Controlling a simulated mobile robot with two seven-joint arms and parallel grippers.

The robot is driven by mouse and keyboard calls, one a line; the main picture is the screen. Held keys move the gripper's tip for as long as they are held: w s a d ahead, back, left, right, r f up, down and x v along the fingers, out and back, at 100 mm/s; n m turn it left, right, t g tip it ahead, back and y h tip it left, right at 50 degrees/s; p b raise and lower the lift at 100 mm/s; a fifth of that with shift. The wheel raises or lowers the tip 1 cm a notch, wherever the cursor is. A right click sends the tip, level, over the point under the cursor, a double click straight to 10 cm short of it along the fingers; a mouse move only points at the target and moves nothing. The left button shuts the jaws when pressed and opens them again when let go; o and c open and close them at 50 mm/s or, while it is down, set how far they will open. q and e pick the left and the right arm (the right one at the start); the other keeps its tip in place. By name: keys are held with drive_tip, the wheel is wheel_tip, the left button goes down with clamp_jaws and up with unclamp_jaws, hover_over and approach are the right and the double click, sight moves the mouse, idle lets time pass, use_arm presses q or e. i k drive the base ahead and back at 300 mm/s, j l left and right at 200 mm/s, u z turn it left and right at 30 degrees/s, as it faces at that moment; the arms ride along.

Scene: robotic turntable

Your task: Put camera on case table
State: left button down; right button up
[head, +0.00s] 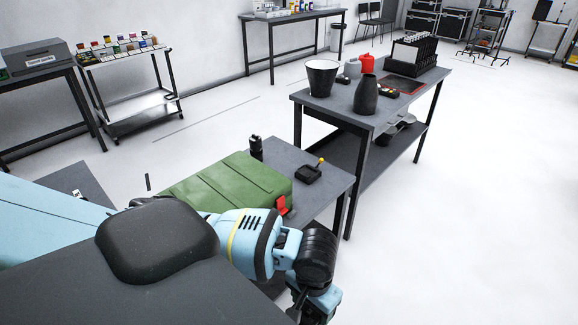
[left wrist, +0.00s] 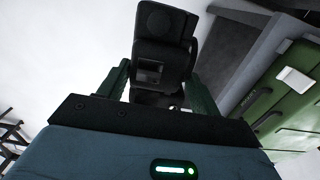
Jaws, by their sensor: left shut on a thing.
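My left gripper (left wrist: 158,88) is shut on a black camera (left wrist: 163,50), which sits between its two dark green fingers in the left wrist view. In the head view my left arm reaches across the bottom, with its wrist low near the centre; the camera cannot be made out there. The case table (head: 332,186) is a dark grey table just beyond the arm. A green case (head: 222,186) with a red latch lies on it; the case also shows at right in the left wrist view (left wrist: 285,98), apart from the camera. My right gripper is out of view.
A black box with a yellow knob (head: 310,172) and a small black object (head: 256,148) stand on the case table. Behind is a table (head: 335,107) with a bucket (head: 321,78), a dark vase (head: 366,95) and a red jug (head: 367,63). Open floor lies to the right.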

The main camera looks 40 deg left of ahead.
sight(290, 158)
drive_tip(key=i+l+u, duration=0.2)
drive_tip(key=i, duration=0.85)
drive_tip(key=i+j+u, duration=0.1)
drive_tip(key=i+u, duration=0.25)
drive_tip(key=i+l+u, duration=0.1)
drive_tip(key=i+u, duration=0.7)
drive_tip(key=i+l+u, duration=0.2)
drive_tip(key=i+u, duration=0.25)
drive_tip(key=i+j, duration=0.1)
drive_tip(key=i, duration=0.2)
drive_tip(key=i+j, duration=0.1)
drive_tip(key=j, duration=0.35)
drive_tip(key=i+u, duration=0.05)
